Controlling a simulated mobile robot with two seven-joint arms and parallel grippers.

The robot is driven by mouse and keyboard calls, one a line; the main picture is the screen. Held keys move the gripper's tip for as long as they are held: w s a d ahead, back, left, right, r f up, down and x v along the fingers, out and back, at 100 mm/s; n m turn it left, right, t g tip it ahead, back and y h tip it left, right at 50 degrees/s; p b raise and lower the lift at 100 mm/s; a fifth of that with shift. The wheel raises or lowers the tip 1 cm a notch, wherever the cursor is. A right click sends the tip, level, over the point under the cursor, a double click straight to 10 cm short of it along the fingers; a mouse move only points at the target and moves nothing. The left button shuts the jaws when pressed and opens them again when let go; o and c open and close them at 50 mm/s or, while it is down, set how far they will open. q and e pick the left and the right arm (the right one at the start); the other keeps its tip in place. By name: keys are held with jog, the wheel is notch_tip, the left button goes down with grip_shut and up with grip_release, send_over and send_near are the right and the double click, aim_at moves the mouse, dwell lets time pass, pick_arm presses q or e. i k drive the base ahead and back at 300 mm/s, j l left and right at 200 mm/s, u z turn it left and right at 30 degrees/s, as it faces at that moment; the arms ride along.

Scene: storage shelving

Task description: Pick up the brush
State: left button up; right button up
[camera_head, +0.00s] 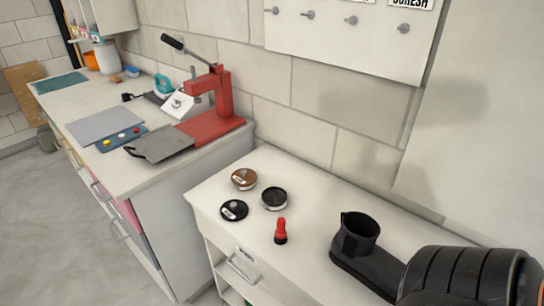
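A small upright object with a red handle and a black lower end, which looks like the brush (280,231), stands on the white cabinet top (310,205) near its front edge. It stands apart from the things around it, and nothing touches it. No gripper fingers show in the head view, so I cannot see where either gripper is relative to the brush. A large dark ribbed shape at the bottom right appears to be part of my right arm. It covers the lower right of the cabinet top.
Three round tins, one brown (243,179) and two black (234,210) (274,199), lie behind and left of the brush. A red press (215,110) stands on the left counter (150,175). The wall (310,130) is close behind.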

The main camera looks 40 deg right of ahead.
aim_at(280, 238)
jog(key=i+j+z, duration=0.15)
jog(key=j+z, duration=0.15)
jog(key=j, duration=0.25)
jog(key=z, duration=1.55)
jog(key=i+j, duration=0.15)
jog(key=j, duration=0.25)
